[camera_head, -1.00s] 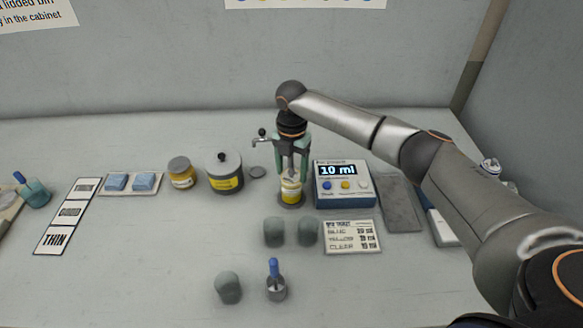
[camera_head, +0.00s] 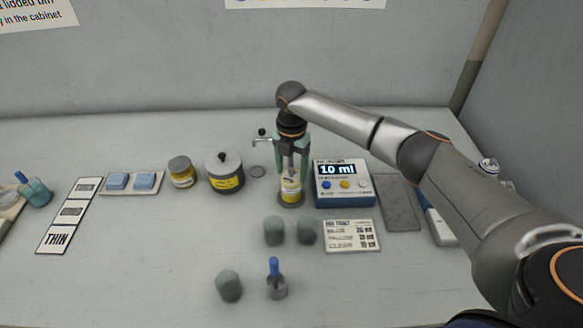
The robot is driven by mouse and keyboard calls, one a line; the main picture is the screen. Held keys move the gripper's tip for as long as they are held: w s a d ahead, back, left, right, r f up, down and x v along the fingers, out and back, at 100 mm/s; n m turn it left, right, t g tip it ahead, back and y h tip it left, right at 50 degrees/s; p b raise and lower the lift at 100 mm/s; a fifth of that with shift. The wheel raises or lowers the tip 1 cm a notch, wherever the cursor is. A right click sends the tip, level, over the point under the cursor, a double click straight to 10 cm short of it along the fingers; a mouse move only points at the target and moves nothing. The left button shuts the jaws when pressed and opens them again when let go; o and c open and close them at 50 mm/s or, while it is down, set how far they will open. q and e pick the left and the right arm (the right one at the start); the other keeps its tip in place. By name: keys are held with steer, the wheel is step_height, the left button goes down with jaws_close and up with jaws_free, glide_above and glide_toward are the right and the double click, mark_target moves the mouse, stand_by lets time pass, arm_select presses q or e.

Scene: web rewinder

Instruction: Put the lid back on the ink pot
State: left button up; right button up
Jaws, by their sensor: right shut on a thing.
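A yellow jar with a grey cap (camera_head: 182,173) stands further left. My left gripper is not in view.
A meter reading 10 ml (camera_head: 343,184) stands close right of the gripper. A small tap (camera_head: 264,134) is just behind it. Grey blocks (camera_head: 274,231) and a blue-handled tool (camera_head: 275,281) are in front. The table's front left is mostly clear.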

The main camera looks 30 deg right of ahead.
steer(key=shift+p, duration=0.35)
stand_by(0.3)
steer(key=shift+f+p, duration=0.2)
steer(key=shift+p, duration=0.3)
stand_by(1.3)
steer(key=o, duration=1.3)
steer(key=shift+r+p, duration=0.75)
steer(key=shift+r, duration=2.8)
